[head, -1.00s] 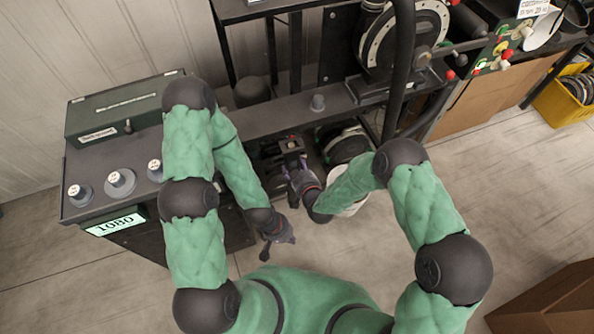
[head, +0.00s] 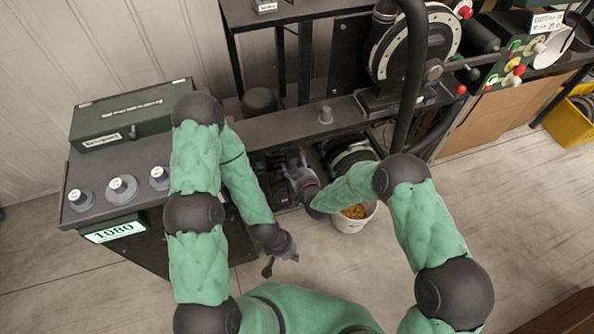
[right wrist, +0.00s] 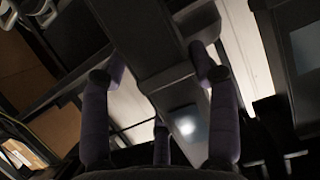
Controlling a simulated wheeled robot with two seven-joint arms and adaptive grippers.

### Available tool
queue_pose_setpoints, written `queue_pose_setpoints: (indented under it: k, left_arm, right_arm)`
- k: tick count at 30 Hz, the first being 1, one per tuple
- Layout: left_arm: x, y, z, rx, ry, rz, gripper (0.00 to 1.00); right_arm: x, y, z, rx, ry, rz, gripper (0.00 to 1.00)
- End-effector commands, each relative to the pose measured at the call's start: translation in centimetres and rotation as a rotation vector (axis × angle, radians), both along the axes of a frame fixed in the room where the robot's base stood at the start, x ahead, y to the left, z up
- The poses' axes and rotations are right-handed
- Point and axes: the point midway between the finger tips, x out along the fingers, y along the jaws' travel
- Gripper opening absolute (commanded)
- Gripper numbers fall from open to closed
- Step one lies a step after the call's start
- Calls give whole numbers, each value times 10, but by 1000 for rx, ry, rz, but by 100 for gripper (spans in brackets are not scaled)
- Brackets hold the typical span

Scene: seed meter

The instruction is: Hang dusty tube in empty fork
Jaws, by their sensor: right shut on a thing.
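My right gripper (head: 297,164) is at the dark front of the bench, under its ledge. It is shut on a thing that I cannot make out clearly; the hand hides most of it. In the right wrist view, its purple fingers (right wrist: 157,76) stand on either side of a dark bar. My left gripper (head: 280,265) hangs lower, over the floor in front of the bench, with its fingers apart and empty. I cannot pick out the dusty tube or the empty fork for certain in either view.
A white bucket (head: 353,223) with orange-brown contents stands on the floor beside my right forearm. A green box (head: 132,115) and a display reading 1080 (head: 114,232) are at left.

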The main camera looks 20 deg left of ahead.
Motion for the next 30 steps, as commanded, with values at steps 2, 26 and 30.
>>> queue_pose_setpoints:
  k: [2, 26, 30]
  left_arm:
    - [0, 0, -4, 0, 0, 0, 0]
    - [0, 0, -17, 0, 0, 0, 0]
    - [0, 0, -17, 0, 0, 0, 0]
  right_arm:
    - [5, 3, 0, 1, -3, 0, 1]
    - [26, 17, 1, 1, -2, 0, 1]
    - [26, 17, 1, 1, -2, 0, 1]
